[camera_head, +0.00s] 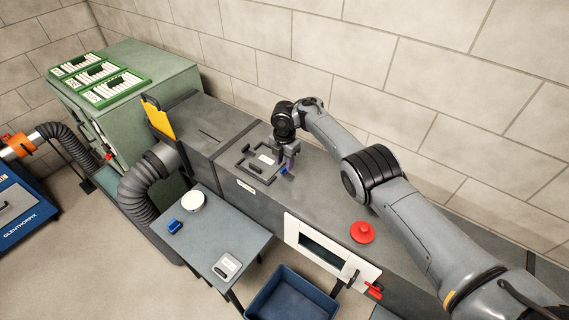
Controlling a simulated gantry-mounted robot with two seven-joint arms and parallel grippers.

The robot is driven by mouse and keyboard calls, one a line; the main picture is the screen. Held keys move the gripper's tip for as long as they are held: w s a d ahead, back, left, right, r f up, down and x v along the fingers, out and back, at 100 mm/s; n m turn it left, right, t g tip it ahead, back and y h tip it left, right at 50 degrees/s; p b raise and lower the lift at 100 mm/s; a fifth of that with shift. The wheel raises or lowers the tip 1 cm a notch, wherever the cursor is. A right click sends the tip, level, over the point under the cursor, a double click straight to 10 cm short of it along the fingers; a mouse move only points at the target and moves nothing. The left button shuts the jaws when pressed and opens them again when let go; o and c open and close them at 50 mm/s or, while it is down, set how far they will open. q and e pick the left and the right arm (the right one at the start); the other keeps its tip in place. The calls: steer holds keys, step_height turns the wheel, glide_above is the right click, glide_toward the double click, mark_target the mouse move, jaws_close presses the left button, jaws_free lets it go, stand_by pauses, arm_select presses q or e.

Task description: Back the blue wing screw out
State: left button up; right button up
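A small blue piece, which looks like the blue wing screw (284,171), shows at the right side of a dark grey hatch plate (254,177) on top of the grey duct. My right gripper (288,167) points down right at it from above. The fingers partly hide the blue piece. At this size I cannot tell whether they are closed on it or only around it. My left gripper is not in view.
A red knob-like disc (362,232) sits on the duct to the right. A side table (211,240) in front holds a blue item (175,227), a white round dish (193,201) and a small pale device (227,265). A blue bin (292,299) stands below.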

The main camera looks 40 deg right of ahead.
mark_target(284, 167)
step_height(284, 167, up, 9)
steer(key=p, duration=0.1)
stand_by(0.3)
steer(key=shift+f, duration=0.1)
